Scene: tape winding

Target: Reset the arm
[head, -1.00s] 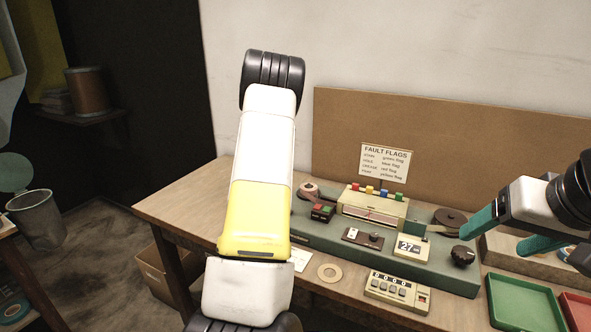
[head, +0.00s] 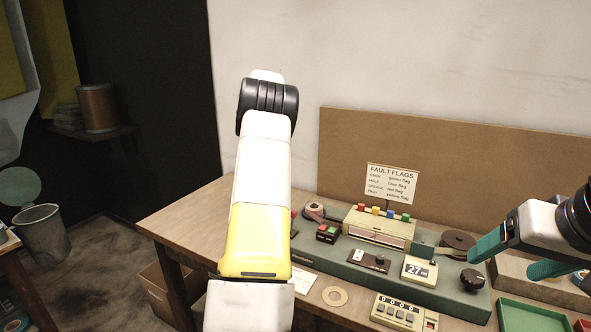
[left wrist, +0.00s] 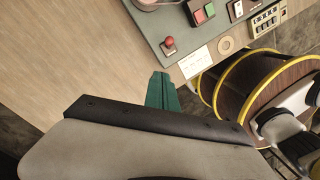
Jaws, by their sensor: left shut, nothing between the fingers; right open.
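My left arm (head: 262,175) rises through the middle of the head view and hides part of the bench; its gripper does not show there. In the left wrist view my left gripper (left wrist: 162,80) has its teal fingers together and empty, above the bare wood near the front of the green machine base (left wrist: 153,32). My right gripper (head: 502,264) is at the right of the head view. Its teal fingers are apart and empty, near the dark knob and right end of the winding machine (head: 450,292).
The wooden bench (head: 190,212) carries a tape ring (head: 335,296), a counter box (head: 398,311) and a green tray (head: 527,314). A fault flags sign (head: 392,184) stands before a brown backboard. A mesh bin (head: 42,232) is at left. A yellow-rimmed round wooden thing (left wrist: 235,85) shows in the left wrist view.

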